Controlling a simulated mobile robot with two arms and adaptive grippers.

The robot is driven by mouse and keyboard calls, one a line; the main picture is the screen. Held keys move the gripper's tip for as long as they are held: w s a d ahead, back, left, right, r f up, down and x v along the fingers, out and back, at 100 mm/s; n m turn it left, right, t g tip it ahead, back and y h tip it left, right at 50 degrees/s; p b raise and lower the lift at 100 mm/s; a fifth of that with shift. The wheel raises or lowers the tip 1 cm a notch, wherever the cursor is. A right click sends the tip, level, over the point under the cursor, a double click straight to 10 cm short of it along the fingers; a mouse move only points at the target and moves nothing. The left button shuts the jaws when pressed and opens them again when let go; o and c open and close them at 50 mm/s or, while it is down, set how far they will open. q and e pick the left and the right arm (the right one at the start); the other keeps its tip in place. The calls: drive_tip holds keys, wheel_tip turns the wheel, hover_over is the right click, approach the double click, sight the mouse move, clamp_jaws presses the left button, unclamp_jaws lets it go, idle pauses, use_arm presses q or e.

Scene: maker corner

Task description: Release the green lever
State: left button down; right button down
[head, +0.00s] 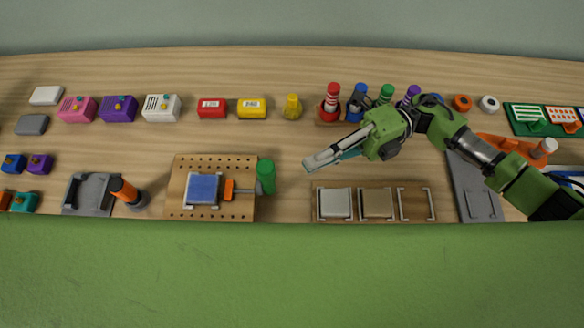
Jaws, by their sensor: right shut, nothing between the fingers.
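The green lever (265,177) is a thick green handle at the right edge of a pegboard (215,162). It looks upright. A grey rod links it to an orange pad (229,190), which sits against or very close to the right side of a blue block (202,187) on the board. My right gripper (308,165) reaches in from the right with its fingers shut and empty. Its tips point left, a short way right of the green lever and apart from it. My left gripper is not in view.
A holder with white and tan tiles (376,189) lies below my right gripper. A grey fixture with an orange-and-black handle (126,191) stands left of the pegboard. Red, blue and green bottles, a yellow piece (292,106) and coloured boxes line the back. Bare wood lies between.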

drive_tip(key=shift+v, duration=2.3)
drive_tip(key=shift+s, duration=0.1)
